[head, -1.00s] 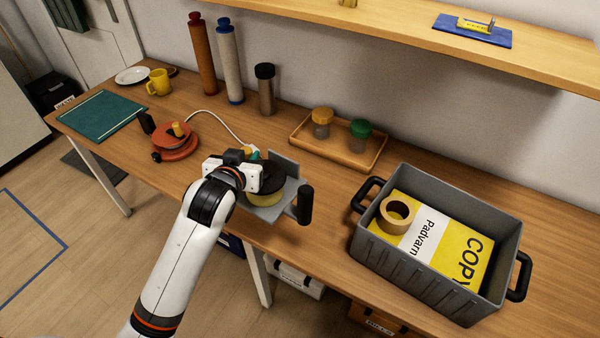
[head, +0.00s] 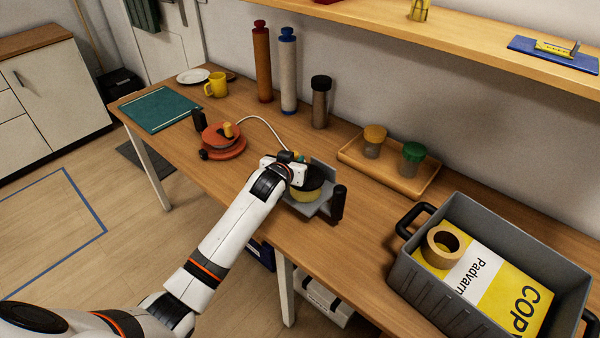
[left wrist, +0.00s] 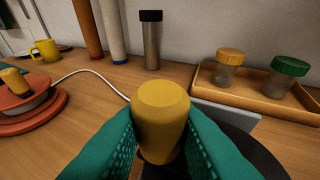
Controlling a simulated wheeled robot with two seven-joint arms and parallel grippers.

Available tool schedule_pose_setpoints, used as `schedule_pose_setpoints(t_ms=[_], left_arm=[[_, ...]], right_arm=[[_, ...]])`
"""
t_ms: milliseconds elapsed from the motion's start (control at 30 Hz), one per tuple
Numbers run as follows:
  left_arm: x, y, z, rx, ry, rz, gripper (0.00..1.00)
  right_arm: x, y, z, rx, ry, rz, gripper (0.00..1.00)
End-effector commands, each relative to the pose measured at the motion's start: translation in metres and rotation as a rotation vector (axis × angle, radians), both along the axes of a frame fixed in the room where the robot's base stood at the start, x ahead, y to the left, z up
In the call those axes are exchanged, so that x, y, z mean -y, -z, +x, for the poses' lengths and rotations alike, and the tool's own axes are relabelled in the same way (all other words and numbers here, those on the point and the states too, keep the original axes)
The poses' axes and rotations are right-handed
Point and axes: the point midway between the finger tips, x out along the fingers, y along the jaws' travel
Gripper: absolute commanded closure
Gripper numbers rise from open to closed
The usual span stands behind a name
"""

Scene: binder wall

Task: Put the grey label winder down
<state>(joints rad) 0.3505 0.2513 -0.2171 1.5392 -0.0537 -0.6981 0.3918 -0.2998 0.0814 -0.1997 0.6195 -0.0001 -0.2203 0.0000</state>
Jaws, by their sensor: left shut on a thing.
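The grey label winder (head: 325,205) is a grey angled plate with a yellow and black roll and a black upright handle on its right. It is over the front middle of the wooden table; I cannot tell whether it touches the top. My left gripper (head: 297,172) is shut on its yellow knob (left wrist: 161,115). In the left wrist view the teal fingers (left wrist: 160,140) press the knob from both sides, and part of the grey plate and black disc show behind. My right gripper is not in view.
A red winder (head: 224,145) with an orange knob stands to the left, its white cable running behind. A wooden tray (head: 410,182) with two jars is behind right. A grey crate (head: 425,292) stands at the right. Bare table (head: 300,140) lies between winder and bottles.

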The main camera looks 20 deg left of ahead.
Motion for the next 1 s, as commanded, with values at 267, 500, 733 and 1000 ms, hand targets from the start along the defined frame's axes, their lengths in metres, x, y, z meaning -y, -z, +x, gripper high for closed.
schedule_pose_setpoints(t_ms=[267, 500, 733, 1000], left_arm=[[0.001, 0.032, 0.0, 0.003, 0.001, -0.002, 1.0], [0.001, 0.038, 0.0, 0.006, 0.002, -0.002, 1.0], [0.001, 0.043, -0.001, 0.0, 0.001, 0.001, 0.75], [0.001, 0.042, -0.001, 0.0, 0.001, 0.001, 0.55]], right_arm=[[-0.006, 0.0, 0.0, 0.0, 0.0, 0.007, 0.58], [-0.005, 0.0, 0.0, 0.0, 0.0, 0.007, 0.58], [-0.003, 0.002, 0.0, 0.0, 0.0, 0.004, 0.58], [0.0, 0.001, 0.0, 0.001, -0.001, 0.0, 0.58]])
